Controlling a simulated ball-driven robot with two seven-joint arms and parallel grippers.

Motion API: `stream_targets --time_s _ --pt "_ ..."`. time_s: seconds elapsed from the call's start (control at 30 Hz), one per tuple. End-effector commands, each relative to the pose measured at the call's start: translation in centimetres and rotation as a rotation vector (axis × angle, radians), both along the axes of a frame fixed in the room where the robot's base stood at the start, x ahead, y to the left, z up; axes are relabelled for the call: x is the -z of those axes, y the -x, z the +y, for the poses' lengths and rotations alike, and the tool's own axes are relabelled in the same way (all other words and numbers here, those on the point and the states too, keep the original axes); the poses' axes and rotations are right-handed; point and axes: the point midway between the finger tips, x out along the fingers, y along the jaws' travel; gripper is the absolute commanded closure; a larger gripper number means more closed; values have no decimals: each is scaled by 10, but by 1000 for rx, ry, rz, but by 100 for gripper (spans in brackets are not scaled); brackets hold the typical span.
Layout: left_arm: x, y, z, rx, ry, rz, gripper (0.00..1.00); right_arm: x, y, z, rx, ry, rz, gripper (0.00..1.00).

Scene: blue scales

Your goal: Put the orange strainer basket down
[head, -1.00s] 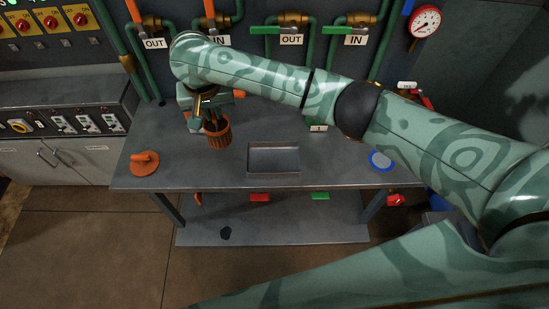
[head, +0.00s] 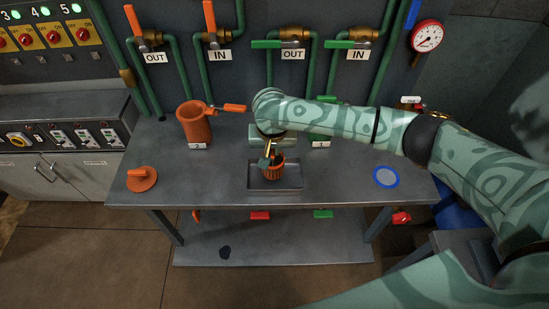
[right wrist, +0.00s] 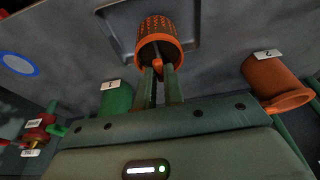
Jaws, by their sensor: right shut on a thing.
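The orange strainer basket (head: 271,170) is at the grey tray (head: 290,184) in the middle of the table. My right gripper (head: 272,157) is above it, shut on its upper part. In the right wrist view the slotted basket (right wrist: 160,40) hangs from the fingertips (right wrist: 160,75) over the tray (right wrist: 110,20). I cannot tell whether its bottom touches the tray floor. My left gripper is not in view.
An orange canister (head: 192,125) with a side handle stands behind left, labelled 2. A green canister (head: 321,128) labelled 1 is partly hidden behind my arm. An orange lid (head: 141,181) lies left, a blue ring (head: 386,177) right. Pipes and valves line the back wall.

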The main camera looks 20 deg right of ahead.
Motion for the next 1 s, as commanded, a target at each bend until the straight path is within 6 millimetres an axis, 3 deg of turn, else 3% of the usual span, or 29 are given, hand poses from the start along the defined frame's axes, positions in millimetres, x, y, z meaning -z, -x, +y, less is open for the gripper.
stream_targets --time_s 0.2,0.53,0.57,0.6,0.63,0.9,1.0 --pt "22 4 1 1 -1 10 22 37 2 -5 -1 2 2 100" --pt "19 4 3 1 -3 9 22 38 2 -5 0 2 1 100" --pt "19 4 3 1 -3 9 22 37 2 -5 0 2 1 82" --pt "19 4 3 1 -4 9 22 37 2 -5 0 2 1 70" --pt "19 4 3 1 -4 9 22 37 2 -5 0 2 1 68" --pt "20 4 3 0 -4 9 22 37 2 -5 -1 1 -1 68" --pt "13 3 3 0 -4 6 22 26 3 -4 -1 1 -1 68"
